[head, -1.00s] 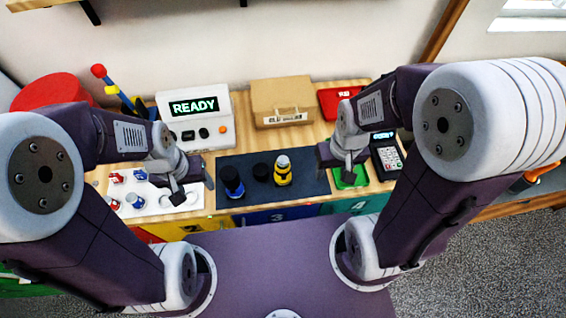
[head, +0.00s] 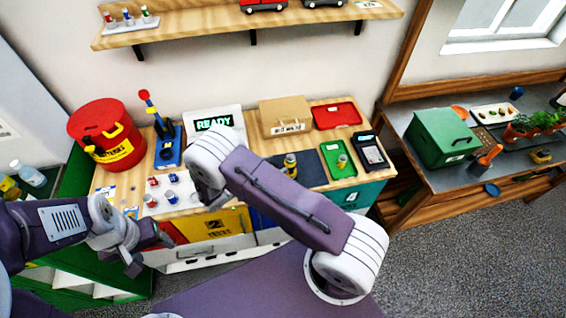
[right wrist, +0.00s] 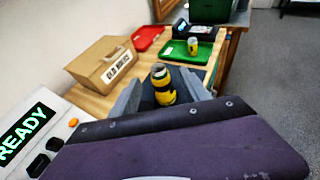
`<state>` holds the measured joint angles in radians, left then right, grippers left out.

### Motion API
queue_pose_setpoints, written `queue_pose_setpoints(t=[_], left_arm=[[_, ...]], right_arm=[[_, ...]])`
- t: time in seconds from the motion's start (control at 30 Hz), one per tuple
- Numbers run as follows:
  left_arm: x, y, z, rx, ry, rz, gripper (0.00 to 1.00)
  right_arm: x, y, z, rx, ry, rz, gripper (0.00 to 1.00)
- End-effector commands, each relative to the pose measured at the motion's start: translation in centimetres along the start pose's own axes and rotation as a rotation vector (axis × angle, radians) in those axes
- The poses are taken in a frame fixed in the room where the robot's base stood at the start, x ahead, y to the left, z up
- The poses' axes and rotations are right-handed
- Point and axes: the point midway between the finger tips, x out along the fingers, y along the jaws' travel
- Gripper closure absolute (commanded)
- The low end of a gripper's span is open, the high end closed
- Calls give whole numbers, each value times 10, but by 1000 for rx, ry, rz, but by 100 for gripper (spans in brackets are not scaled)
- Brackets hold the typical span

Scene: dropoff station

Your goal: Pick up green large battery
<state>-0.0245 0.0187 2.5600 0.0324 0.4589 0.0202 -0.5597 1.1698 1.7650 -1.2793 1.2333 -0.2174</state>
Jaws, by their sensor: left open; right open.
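A small yellow-green cylinder (head: 342,160), perhaps the green battery, stands upright on the green tray (head: 343,171); it also shows in the right wrist view (right wrist: 193,45). A yellow-and-black cylinder (right wrist: 163,83) is on the dark mat and appears between my right gripper's fingers in the picture; I cannot tell its depth. It shows partly in the head view (head: 290,164). My right gripper (right wrist: 162,93) is open; in the head view my arm hides it. My left gripper (head: 142,253) is open and empty at the lower left, away from the green tray.
The tan case (head: 285,117) and red tray (head: 337,114) stand behind the mat. A dark keypad device (head: 371,152) is right of the green tray. The READY console (head: 213,121), white tray of small cells (head: 171,197) and red drum (head: 106,137) are further left.

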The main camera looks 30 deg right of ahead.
Motion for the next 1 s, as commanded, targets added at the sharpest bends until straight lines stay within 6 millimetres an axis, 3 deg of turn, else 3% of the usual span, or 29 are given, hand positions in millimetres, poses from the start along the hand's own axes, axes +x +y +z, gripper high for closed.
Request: queue_pose_setpoints(t=[0.3,0.47,0.63,0.73,1.0], left_arm=[[-19,0,-2,0,0,0,39],[-21,0,-2,0,0,0,39],[-46,1,-5,0,0,0,39],[-48,1,-5,0,0,0,39],[-47,1,-5,0,0,0,39]], right_arm=[[36,-1,2,2,2,-5,45],[42,0,0,4,3,-4,45],[71,2,3,4,4,-8,45],[86,3,0,5,3,-6,45],[92,4,-3,5,3,-3,45]])
